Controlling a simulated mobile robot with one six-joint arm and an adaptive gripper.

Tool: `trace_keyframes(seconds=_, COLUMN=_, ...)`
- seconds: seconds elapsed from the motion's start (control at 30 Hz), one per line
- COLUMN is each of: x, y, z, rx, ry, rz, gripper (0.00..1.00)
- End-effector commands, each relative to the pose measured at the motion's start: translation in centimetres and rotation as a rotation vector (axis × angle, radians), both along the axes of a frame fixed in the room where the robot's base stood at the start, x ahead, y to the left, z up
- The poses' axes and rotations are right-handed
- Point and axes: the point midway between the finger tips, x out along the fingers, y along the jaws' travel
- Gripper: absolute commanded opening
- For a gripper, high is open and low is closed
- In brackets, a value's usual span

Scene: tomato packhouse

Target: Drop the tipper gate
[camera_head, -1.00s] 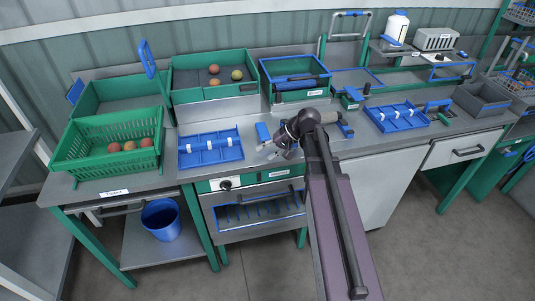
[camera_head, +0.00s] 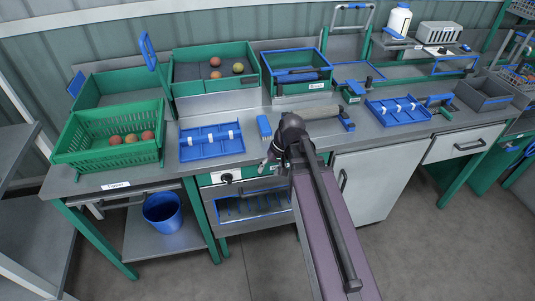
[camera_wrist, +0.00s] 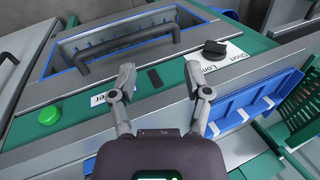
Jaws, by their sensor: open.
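No part in view is plainly readable as the tipper gate. A green slotted crate (camera_head: 75,146) with several tomatoes sits tilted at the left end of the bench, above a small front label (camera_head: 116,184) that is hard to read. My gripper (camera_head: 272,160) is at the bench's front edge, right of the blue divided tray (camera_head: 211,157). In the wrist view my gripper (camera_wrist: 161,76) is open and empty, its fingers apart over a green panel with a black knob (camera_wrist: 215,48), a green button (camera_wrist: 50,115) and a blue-framed door (camera_wrist: 68,52) with a dark bar handle (camera_wrist: 130,45).
A green divided bin (camera_head: 215,93) with tomatoes and a green box with blue rim (camera_head: 295,86) stand behind. A second blue tray (camera_head: 398,110) and a grey bin (camera_head: 483,95) are to the right. A blue bucket (camera_head: 162,211) sits on the lower shelf.

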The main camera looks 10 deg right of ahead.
Motion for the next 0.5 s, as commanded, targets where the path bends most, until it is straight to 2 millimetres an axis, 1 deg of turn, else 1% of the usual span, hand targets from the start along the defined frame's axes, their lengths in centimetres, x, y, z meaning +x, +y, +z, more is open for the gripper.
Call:
trace_keyframes(seconds=0.03, x=-1.5, y=0.2, z=-0.3, rx=-0.056, ry=0.004, rz=0.018, gripper=0.63)
trace_keyframes(seconds=0.2, x=-4.2, y=-0.4, z=-1.0, rx=-0.232, ry=0.009, rz=0.065, gripper=0.63)
trace_keyframes(seconds=0.33, x=-5.3, y=-0.9, z=-1.2, rx=-0.317, ry=0.008, rz=0.087, gripper=0.63)
trace_keyframes(seconds=0.5, x=-5.6, y=-1.2, z=-1.2, rx=-0.359, ry=0.008, rz=0.096, gripper=0.63)
